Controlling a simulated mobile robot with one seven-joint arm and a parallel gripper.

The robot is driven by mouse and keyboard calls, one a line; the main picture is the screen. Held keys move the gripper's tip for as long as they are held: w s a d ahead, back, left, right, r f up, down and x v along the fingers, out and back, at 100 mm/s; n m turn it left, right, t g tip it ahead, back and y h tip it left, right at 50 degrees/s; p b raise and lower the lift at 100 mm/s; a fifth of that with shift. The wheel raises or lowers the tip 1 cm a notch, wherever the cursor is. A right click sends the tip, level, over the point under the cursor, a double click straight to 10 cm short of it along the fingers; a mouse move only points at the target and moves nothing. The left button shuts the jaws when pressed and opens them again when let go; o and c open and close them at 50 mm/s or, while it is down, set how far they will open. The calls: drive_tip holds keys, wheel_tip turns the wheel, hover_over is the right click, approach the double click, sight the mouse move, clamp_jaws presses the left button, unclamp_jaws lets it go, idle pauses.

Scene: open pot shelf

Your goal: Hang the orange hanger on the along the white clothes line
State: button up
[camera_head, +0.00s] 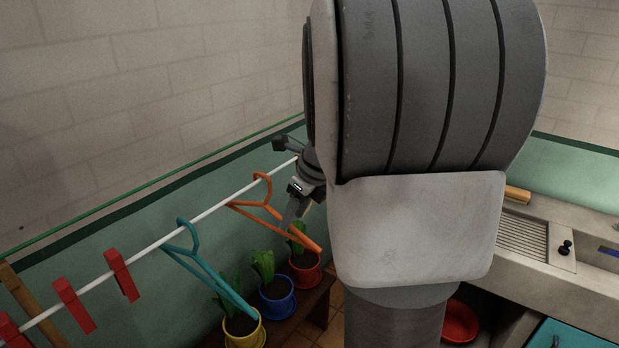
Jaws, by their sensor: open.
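The orange hanger (268,211) is left of my arm, with its hook at the white clothes line (215,209). The hook appears to be over the line, and the hanger's body slopes down to the right. My gripper (291,212) is open beside the hanger's right part, close to its shoulder. My own arm hides much of the gripper, and I cannot tell whether the fingers touch the hanger. A teal hanger (207,270) hangs on the line to the left of the orange one.
Red clothespins (121,276) sit on the line further left. Potted plants in red (305,277), blue (277,306) and yellow (245,337) pots stand on a wooden shelf below. A stone sink (545,250) and a red bowl (459,322) are at the right.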

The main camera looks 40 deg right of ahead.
drive_tip(key=v, duration=1.3)
drive_tip(key=s+a+f+n, duration=0.1)
drive_tip(key=s+a+n, duration=0.3)
drive_tip(key=n, duration=0.6)
drive_tip(key=s+a+f+n+h, duration=0.1)
drive_tip(key=s+a+n, duration=0.3)
drive_tip(key=a+n, duration=0.4)
drive_tip(key=s+a+f+n+t, duration=0.1)
drive_tip(key=s+a+f+n, duration=0.2)
drive_tip(key=a+n, duration=0.4)
drive_tip(key=s+n+p, duration=0.1)
drive_tip(key=n, duration=0.6)
drive_tip(key=shift+s+h, duration=0.2)
drive_tip(key=shift+h, duration=0.1)
drive_tip(key=shift+a, duration=0.1)
